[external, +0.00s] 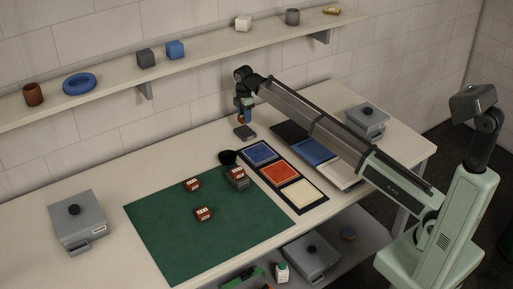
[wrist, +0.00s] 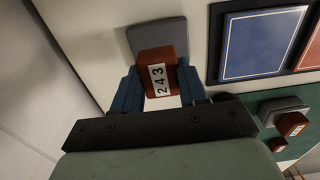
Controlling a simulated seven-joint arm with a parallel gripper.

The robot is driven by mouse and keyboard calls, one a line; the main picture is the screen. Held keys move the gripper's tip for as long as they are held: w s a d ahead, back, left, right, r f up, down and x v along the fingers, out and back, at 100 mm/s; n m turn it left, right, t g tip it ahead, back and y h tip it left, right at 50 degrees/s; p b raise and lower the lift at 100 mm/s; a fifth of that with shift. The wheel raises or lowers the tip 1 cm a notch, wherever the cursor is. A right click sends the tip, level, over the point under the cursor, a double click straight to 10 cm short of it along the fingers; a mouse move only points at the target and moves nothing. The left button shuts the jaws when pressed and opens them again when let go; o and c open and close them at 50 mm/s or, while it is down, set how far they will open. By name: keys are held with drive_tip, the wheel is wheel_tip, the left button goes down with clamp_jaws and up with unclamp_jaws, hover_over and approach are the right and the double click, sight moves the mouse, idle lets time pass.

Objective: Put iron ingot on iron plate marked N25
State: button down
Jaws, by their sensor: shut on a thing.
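My gripper (wrist: 160,88) is shut on a rust-red block (wrist: 165,62) with a white label reading 243. I cannot tell from its look whether this is the iron ingot. A grey plate (wrist: 156,34) lies just beyond the block in the wrist view. In the external view this plate (external: 245,132) lies on the bench below my gripper (external: 243,115). The block looks raised above it. No N25 mark is readable. A second grey piece (external: 238,182) is at the green mat's back right corner, with a rust-red block (external: 236,172) at it.
Two more labelled red blocks (external: 192,185) (external: 203,214) lie on the green mat (external: 165,235). A tray of blue, red and cream panels (external: 310,206) is right of the mat. A dark round object (external: 228,157) lies between the plate and mat. The wall shelf (external: 200,62) is behind.

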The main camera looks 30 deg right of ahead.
sight(244, 131)
drive_tip(key=shift+f, duration=2.55)
drive_tip(key=shift+f, duration=0.15)
drive_tip(key=c, duration=0.6)
unclamp_jaws()
wheel_tip(244, 131, up, 12)
drive_tip(key=shift+r, duration=0.15)
